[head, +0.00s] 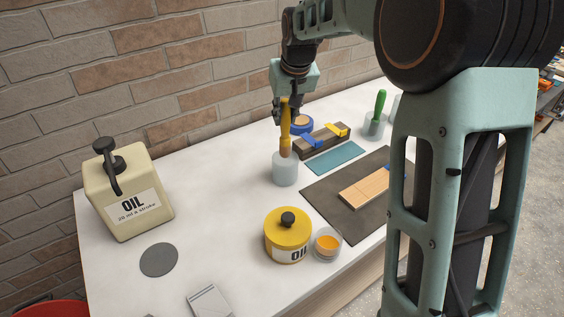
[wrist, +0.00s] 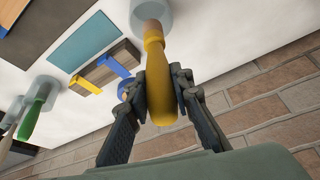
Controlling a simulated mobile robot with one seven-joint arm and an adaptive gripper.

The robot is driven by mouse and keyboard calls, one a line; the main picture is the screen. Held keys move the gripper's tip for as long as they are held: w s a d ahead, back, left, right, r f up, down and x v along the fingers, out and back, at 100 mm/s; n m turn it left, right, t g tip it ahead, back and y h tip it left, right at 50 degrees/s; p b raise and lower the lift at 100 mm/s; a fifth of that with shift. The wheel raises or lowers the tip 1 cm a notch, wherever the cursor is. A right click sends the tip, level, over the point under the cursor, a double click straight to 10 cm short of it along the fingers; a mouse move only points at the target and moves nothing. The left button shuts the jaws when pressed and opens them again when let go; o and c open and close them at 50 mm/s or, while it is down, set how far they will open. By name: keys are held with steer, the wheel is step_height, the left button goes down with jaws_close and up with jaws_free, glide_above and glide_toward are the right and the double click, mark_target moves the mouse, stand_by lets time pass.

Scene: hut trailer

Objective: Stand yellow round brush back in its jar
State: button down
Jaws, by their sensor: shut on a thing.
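The yellow round brush (head: 285,122) is upright, bristles down, with its handle held in my gripper (head: 284,110). In the wrist view the brush handle (wrist: 156,75) lies between the two fingers of my gripper (wrist: 157,90), which is shut on it. A translucent pale jar (head: 285,172) stands on the white table directly beneath the brush. The bristle end is at the jar's mouth; how far inside it reaches I cannot tell. In the wrist view the jar (wrist: 138,18) surrounds the far end of the brush in the picture.
Behind are a blue-rimmed round item (head: 301,125) and a wooden block with blue and yellow clips (head: 322,142). A green-handled brush stands in another jar (head: 374,128). A yellow oil tin (head: 287,240) and small orange-filled cup (head: 327,245) stand in front.

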mark_target(287, 134)
step_height(287, 134, down, 8)
steer(key=shift+f, duration=0.3)
steer(key=c, duration=1.7)
jaws_free()
steer(key=shift+r, duration=0.45)
steer(key=v, duration=1.1)
steer(key=shift+s+d+r, duration=0.1)
steer(key=shift+s+r, duration=0.05)
steer(key=shift+r, duration=0.05)
steer(key=shift+d, duration=0.1)
